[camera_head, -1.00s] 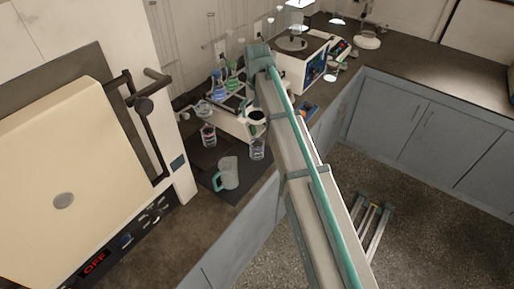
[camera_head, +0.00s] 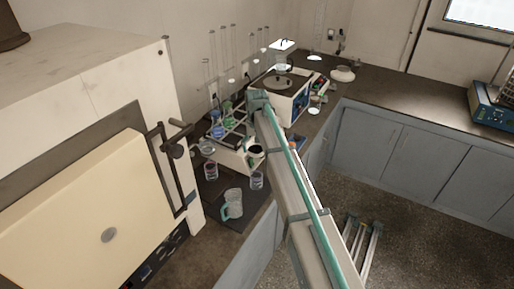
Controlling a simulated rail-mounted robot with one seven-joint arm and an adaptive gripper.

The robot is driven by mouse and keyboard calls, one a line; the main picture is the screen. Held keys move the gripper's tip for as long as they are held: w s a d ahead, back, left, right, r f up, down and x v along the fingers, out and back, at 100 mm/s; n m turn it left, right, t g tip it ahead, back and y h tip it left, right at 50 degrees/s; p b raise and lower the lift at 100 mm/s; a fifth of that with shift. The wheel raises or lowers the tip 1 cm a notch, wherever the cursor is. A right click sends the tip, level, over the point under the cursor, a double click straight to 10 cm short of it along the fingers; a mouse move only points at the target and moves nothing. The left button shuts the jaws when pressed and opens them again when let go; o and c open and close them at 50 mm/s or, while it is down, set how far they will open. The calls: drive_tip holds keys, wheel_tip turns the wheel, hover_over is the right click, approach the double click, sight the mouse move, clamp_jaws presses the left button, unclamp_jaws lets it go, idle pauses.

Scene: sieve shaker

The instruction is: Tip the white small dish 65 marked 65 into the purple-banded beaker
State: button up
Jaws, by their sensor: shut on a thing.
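A small clear beaker with a reddish-purple tint (camera_head: 211,172) stands on the dark bench mat, at the left front of a pale rack. It looks like the purple-banded beaker, but the band is too small to be sure. A second beaker (camera_head: 257,180) with a bluish-grey tint stands to its right, close beside my arm. A small pale round vessel (camera_head: 207,148) shows at the rack's left end. I cannot read a 65 anywhere or tell which thing is the white dish. My arm reaches over the bench and hides part of the rack; my gripper cannot be made out.
Blue (camera_head: 217,131) and green (camera_head: 227,106) flasks stand at the rack. A large oven (camera_head: 90,205) with a protruding handle is at left. The sieve shaker (camera_head: 290,105) stands behind my arm.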

drive_tip(key=shift+w+f, duration=0.1)
drive_tip(key=shift+f, duration=0.25)
drive_tip(key=shift+w+f, duration=0.25)
wheel_tip(320, 180, down, 7)
drive_tip(key=w+a+n+t+y+b, duration=0.2)
drive_tip(key=n+t+y+b, duration=0.1)
drive_tip(key=n+t+b, duration=0.1)
drive_tip(key=shift+w+a+n+y+b, duration=0.2)
drive_tip(key=shift+a+n+y+b, duration=0.1)
drive_tip(key=shift+n+b, duration=0.65)
drive_tip(key=shift+s+d+f+t+y+b, duration=0.15)
drive_tip(key=shift+t+y+b, duration=0.2)
drive_tip(key=shift+b, duration=0.5)
drive_tip(key=shift+r+t+y+b, duration=0.25)
drive_tip(key=shift+r+t+b, duration=0.1)
drive_tip(key=shift+b, duration=0.25)
